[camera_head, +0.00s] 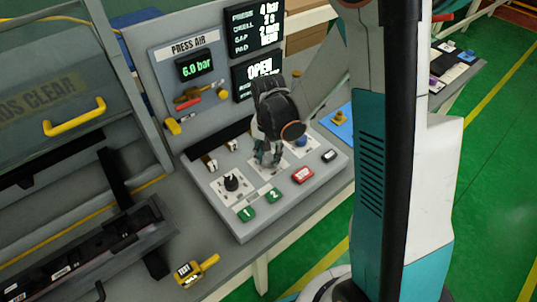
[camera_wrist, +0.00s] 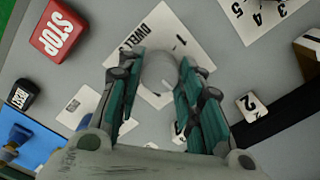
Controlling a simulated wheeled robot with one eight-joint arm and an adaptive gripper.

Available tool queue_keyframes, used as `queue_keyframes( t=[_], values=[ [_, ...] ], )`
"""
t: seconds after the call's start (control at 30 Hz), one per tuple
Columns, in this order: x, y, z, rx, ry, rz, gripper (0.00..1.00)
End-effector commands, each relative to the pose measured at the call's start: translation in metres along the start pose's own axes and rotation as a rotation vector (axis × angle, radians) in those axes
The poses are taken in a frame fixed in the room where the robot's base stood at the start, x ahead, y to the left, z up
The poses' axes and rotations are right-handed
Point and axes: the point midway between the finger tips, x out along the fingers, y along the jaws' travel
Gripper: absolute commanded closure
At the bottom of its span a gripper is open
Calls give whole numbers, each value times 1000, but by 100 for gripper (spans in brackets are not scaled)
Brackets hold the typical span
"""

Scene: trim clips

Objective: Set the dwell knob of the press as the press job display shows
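The dwell knob (camera_wrist: 158,72) is pale grey and round, on a white plate (camera_wrist: 152,26) marked "DWELL S" with a "1" visible. In the wrist view the two fingers of my gripper (camera_wrist: 162,68) stand on either side of the knob, very close to it. I cannot tell whether they touch it. The fingers hide much of the scale and the knob's pointer. In the head view my gripper (camera_head: 268,156) points down at the middle of the panel and covers the knob. The job display (camera_head: 255,27) lists press 4 bar and a dwell line; its dwell value is too blurred to read surely.
A red STOP button (camera_wrist: 58,33), a black reset button (camera_head: 329,156) and green buttons 1 (camera_head: 246,214) and 2 (camera_head: 273,195) lie nearby. A black knob (camera_head: 231,182) stands left of my gripper, a blue knob (camera_head: 301,140) right of it. A gauge reads 6.0 bar (camera_head: 195,67).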

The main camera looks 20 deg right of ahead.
Motion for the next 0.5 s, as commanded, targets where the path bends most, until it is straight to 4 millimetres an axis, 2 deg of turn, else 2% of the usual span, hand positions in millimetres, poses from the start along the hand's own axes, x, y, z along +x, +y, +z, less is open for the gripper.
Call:
queue_keyframes(
  t=[0.27, 0.5],
  values=[
    [0, 0, 0, -5, 0, 0, 90],
    [1, 0, 0, -75, 0, 0, 90]
  ],
)
